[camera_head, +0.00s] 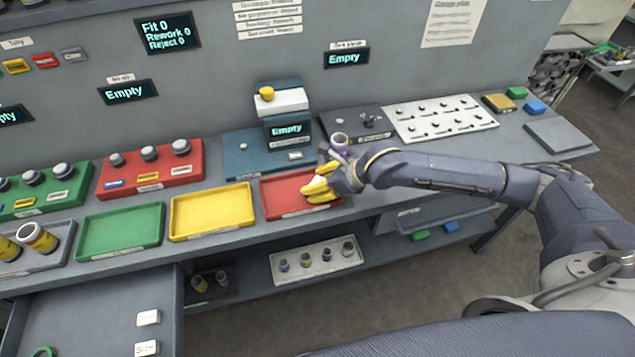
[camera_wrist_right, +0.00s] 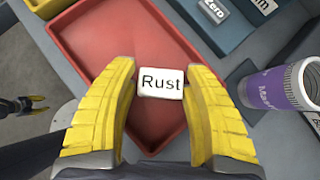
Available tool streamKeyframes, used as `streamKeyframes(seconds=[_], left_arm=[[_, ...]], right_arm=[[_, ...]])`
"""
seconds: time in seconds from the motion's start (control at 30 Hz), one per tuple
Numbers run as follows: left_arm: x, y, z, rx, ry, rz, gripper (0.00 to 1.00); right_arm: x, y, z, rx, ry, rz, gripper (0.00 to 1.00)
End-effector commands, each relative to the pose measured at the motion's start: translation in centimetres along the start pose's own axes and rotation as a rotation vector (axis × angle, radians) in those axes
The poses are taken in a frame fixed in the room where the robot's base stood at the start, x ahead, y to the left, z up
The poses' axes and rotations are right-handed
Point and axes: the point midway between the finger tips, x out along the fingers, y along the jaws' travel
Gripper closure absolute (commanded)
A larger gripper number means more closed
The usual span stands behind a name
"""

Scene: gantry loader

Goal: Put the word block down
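The word block (camera_wrist_right: 161,81) is a small white block with "Rust" in dark letters. It sits between the two yellow fingertips of my right gripper (camera_wrist_right: 161,85), which touch its sides. The red tray (camera_wrist_right: 105,45) also fills the middle of the right wrist view, under the block. I cannot tell whether the block touches the tray floor. My left gripper does not show in the head view.
A yellow tray (camera_head: 212,211) and a green tray (camera_head: 120,231) lie left of the red one. A purple-banded cup (camera_wrist_right: 285,87) stands close to the right finger. A teal scale (camera_head: 262,151) is behind the red tray. Word blocks lie in the drawer (camera_head: 90,325).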

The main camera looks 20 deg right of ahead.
Motion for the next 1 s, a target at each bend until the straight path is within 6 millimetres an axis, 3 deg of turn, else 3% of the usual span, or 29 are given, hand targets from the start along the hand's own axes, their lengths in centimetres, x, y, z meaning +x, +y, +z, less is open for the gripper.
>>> streamKeyframes(seconds=[0.37,0.8,1.0], left_arm=[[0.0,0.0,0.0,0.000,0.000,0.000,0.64],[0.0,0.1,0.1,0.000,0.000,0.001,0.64],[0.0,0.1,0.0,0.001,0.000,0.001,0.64]], right_arm=[[-1.0,-0.2,0.1,-0.002,0.002,-0.004,0.50],[-8.3,-0.2,0.2,-0.002,0.001,-0.004,0.50],[-10.8,-0.1,0.2,-0.002,0.000,-0.003,0.50]])
